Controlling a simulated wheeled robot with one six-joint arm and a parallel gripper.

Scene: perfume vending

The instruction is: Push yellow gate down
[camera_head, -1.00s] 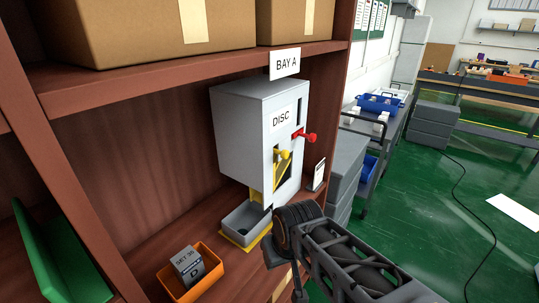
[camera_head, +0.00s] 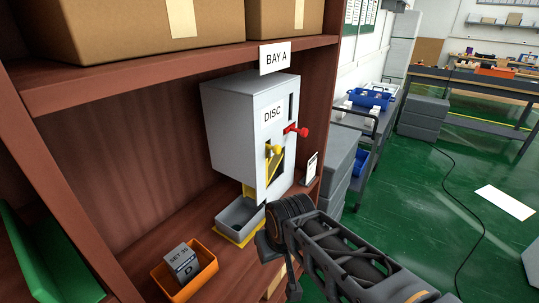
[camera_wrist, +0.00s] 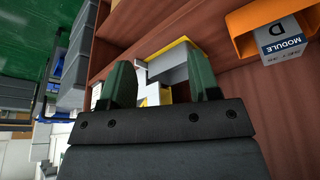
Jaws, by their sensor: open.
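The grey dispenser box (camera_head: 232,122) labelled DISC stands on the shelf under the BAY A sign. Its yellow gate (camera_head: 275,165) with a yellow knob is on the front face, below and left of a red lever (camera_head: 296,130). A grey tray (camera_head: 238,216) with a yellow base sits under the outlet. My arm reaches in from the lower right, its end in front of and below the dispenser, apart from the gate. In the wrist view my gripper (camera_wrist: 165,85) is open and empty, its two green fingers spread toward the tray and dispenser; the gate is not clear there.
An orange bin (camera_head: 190,272) holding a grey module box (camera_head: 182,262) stands left of the tray. A small white card stand (camera_head: 310,168) is right of the dispenser. Cardboard boxes (camera_head: 140,28) fill the shelf above. A green panel (camera_head: 45,255) is at far left.

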